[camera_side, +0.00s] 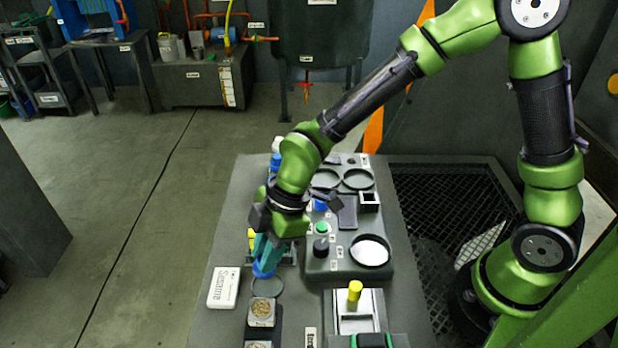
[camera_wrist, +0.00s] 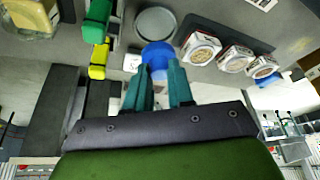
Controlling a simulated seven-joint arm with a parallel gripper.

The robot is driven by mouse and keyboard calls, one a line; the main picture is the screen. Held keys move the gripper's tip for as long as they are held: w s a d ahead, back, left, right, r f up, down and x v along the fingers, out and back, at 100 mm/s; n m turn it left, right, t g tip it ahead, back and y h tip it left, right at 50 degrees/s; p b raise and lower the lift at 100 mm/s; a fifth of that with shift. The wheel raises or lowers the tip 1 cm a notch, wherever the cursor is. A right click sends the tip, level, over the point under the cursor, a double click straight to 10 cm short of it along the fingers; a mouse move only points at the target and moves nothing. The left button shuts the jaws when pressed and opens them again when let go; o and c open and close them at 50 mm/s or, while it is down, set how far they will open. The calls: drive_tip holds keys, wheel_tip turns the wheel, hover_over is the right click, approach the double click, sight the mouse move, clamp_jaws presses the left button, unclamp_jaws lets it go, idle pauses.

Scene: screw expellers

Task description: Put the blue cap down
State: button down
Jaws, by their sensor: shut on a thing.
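My gripper (camera_side: 265,262) points down over the left part of the grey table, with teal fingers. It is shut on the blue cap (camera_side: 263,271), which sits at the fingertips. In the wrist view the blue cap (camera_wrist: 158,60) shows between the two teal fingertips (camera_wrist: 159,72). A round grey dish with a dark rim (camera_side: 267,287) lies just in front of the cap in the side view; it also shows in the wrist view (camera_wrist: 155,23). I cannot tell whether the cap touches the surface below; the fingers hide part of it.
Square jars of grain (camera_side: 261,312) stand close in front; several show in a row in the wrist view (camera_wrist: 200,47). A white labelled box (camera_side: 224,288) lies to the left. A grey fixture with a yellow knob (camera_side: 355,291) and a raised dark panel (camera_side: 320,267) are to the right.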

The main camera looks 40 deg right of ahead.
drive_tip(key=shift+f, duration=2.65)
drive_tip(key=c, duration=1)
unclamp_jaws()
drive_tip(key=shift+f, duration=0.1)
drive_tip(key=v, duration=1.2)
drive_tip(key=s+d+r+m+t, duration=0.2)
drive_tip(key=s+d+r+m, duration=0.1)
drive_tip(key=d+m, duration=0.2)
drive_tip(key=s+d+r+m+t+h, duration=0.1)
drive_tip(key=s+d+r+m+t, duration=0.1)
drive_tip(key=d+r+m, duration=0.2)
drive_tip(key=s+d+r+m+t+h, duration=0.1)
drive_tip(key=s+d+r+m+t, duration=0.1)
drive_tip(key=d+m, duration=0.6)
drive_tip(key=shift+s+d+r+m, duration=0.15)
drive_tip(key=shift+s+r+m, duration=0.25)
drive_tip(key=shift+r+m, duration=0.2)
drive_tip(key=shift+s+d+r+m, duration=0.1)
drive_tip(key=shift+s+r+m, duration=0.3)
drive_tip(key=shift+r+m, duration=0.15)
